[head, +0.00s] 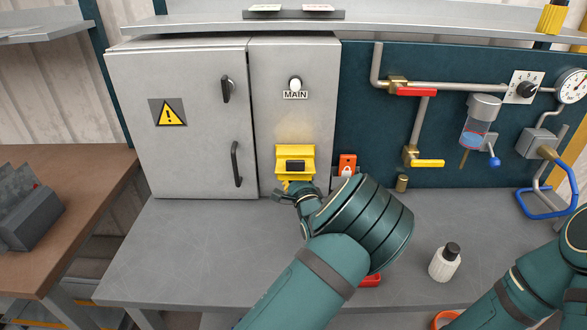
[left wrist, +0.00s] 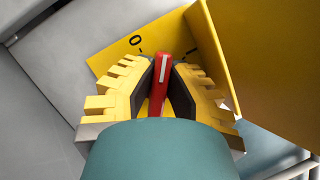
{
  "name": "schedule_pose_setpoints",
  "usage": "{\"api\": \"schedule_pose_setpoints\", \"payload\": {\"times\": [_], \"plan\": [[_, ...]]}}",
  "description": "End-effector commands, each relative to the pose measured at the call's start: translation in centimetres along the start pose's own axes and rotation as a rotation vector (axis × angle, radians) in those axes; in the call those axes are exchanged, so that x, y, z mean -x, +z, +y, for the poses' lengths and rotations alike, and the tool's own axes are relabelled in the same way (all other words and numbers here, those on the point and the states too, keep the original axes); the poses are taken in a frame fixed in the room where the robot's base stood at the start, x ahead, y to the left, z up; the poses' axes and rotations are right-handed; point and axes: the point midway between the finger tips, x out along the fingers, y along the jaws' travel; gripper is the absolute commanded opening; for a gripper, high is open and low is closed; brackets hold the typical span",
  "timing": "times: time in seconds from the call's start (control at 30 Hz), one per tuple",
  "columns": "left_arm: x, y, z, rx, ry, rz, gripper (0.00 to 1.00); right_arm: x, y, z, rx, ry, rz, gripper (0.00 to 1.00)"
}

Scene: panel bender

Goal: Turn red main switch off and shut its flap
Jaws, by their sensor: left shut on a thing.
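The yellow main switch housing (head: 282,172) is on the narrow grey cabinet door below the MAIN label. Its yellow flap (left wrist: 245,60) stands open, away from the yellow plate (left wrist: 112,58) in the left wrist view. The red switch handle (left wrist: 163,75) has a white line and stands between my left gripper's two yellow-and-black jaws (left wrist: 162,88). My left gripper (head: 289,190) is shut on this handle. In the head view the gripper hides the handle. My right gripper is out of view.
A wide cabinet door (head: 190,120) with a warning sign is at left. An orange tag (head: 347,165) and pipes with red and yellow valve levers are at right. A white bottle (head: 444,264) stands on the grey bench (head: 190,240), whose left part is clear.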

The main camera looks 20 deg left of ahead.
Motion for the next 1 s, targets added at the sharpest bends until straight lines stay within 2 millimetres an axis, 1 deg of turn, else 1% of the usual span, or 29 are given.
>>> {"api": "schedule_pose_setpoints", "payload": {"times": [0.2, 0.5, 0.7, 1.0], "plan": [[-0.2, 0.2, -0.1, 0.192, 0.078, -0.003, 0.00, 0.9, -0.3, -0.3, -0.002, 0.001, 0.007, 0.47], [-0.2, 0.2, 0.1, 0.413, 0.169, -0.003, 0.00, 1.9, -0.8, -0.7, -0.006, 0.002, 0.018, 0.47], [-0.1, 0.1, 0.1, 0.513, 0.208, -0.002, 0.00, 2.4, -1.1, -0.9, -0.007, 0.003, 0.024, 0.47], [-0.1, 0.0, 0.3, 0.580, 0.236, -0.002, 0.00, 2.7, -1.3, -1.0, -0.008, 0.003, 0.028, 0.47]]}}
